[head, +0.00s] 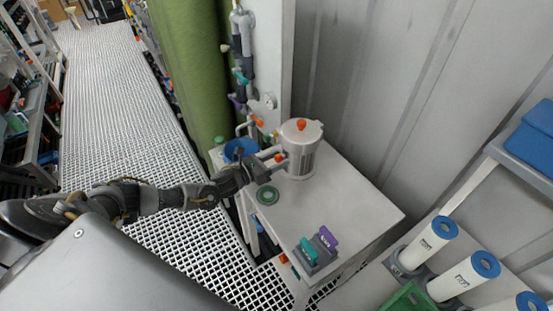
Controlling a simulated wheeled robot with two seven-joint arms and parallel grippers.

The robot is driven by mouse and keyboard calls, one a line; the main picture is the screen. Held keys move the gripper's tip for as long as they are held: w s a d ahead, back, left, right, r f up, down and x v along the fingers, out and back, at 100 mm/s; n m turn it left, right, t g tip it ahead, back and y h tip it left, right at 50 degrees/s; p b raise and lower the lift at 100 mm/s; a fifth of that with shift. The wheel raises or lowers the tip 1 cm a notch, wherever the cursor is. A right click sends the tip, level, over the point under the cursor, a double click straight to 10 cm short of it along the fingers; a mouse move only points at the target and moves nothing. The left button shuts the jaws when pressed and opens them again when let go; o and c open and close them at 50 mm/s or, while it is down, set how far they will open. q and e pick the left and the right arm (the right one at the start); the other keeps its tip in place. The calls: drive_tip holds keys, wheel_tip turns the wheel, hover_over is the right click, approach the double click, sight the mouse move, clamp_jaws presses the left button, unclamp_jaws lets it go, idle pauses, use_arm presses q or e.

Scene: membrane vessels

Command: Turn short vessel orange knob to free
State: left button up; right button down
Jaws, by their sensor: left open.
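The short vessel (302,160) is a pale ribbed cylinder standing upright on the small white table. One orange knob (301,124) sits on top of its lid. A second, smaller orange knob (279,157) shows low on its left side. My left gripper (272,159) reaches in from the left and is open. Its fingertips are at the side knob, close to the vessel wall. I cannot tell whether they touch the knob. The gripper partly hides this side of the vessel. My right gripper is not in view.
A green ring (268,195) and a holder with teal and purple pieces (318,250) are on the white table (365,205). A blue round part (240,150) and pipes with coloured valves (243,60) stand behind. White blue-capped cylinders (428,243) are at lower right.

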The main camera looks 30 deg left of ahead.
use_arm(q)
drive_tip(key=shift+c, duration=0.7)
drive_tip(key=c, duration=0.9)
drive_tip(key=shift+o, duration=0.2)
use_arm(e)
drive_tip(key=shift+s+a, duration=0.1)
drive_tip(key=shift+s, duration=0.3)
use_arm(q)
drive_tip(key=shift+n, duration=0.4)
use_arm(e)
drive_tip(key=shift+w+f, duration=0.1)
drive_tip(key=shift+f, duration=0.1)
use_arm(q)
drive_tip(key=n+b, duration=0.1)
drive_tip(key=n, duration=0.1)
drive_tip(key=shift+n, duration=0.4)
drive_tip(key=n+b, duration=0.1)
drive_tip(key=n, duration=0.4)
drive_tip(key=shift+s, duration=0.1)
drive_tip(key=n+b, duration=0.1)
drive_tip(key=n, duration=0.4)
drive_tip(key=shift+r+n, duration=0.1)
drive_tip(key=shift+n, duration=1.9)
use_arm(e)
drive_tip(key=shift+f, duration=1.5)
use_arm(q)
drive_tip(key=shift+n, duration=0.3)
